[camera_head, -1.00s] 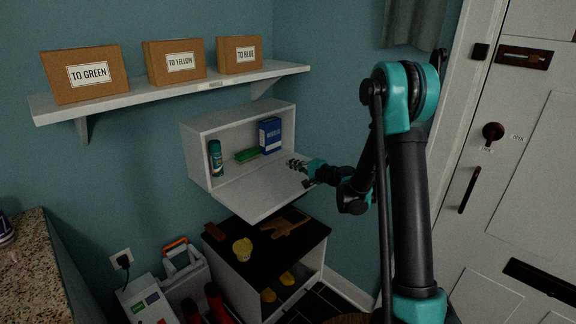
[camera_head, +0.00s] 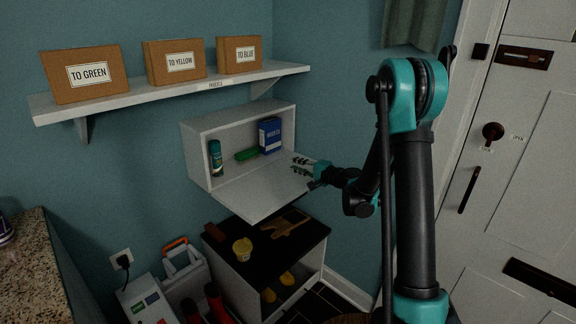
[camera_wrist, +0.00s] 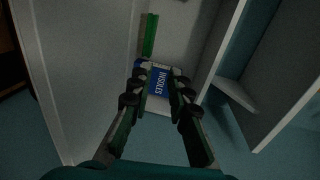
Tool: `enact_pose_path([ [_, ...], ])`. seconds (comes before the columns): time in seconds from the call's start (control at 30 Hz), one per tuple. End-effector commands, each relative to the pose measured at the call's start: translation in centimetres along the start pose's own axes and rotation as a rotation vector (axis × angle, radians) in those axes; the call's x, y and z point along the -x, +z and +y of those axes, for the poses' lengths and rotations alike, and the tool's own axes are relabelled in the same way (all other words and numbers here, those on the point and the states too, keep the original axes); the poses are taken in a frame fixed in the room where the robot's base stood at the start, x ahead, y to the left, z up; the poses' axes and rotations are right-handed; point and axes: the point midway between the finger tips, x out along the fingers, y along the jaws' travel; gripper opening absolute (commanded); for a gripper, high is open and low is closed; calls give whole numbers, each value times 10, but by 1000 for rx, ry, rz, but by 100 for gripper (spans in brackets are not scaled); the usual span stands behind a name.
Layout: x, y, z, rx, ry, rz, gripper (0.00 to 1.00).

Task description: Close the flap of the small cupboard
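The small white cupboard (camera_head: 200,135) hangs on the blue wall. Its flap (camera_head: 245,193) is hinged at the bottom and hangs open, tilted out and slightly down. My gripper (camera_head: 296,166) is over the flap's right part, near the cupboard's right side; whether it touches the flap I cannot tell. In the wrist view my gripper (camera_wrist: 157,85) has its two fingers apart with nothing held. The flap (camera_wrist: 80,70) shows at the left of that view and the cupboard's side wall (camera_wrist: 222,50) at the right.
Inside the cupboard are a green spray can (camera_head: 215,158), a green item (camera_head: 247,154) and a blue box (camera_head: 270,135). Above is a shelf (camera_head: 130,105) with labelled cartons. Below stands a dark-topped bench (camera_head: 262,262) with a yellow item (camera_head: 242,249). A door is at the right.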

Motion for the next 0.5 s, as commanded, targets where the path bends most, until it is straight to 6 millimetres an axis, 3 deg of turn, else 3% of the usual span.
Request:
enact_pose_path([
  [0.3,66,0,-1,1,0,4,18],
  [0.5,89,0,-1,2,1,2,18],
])
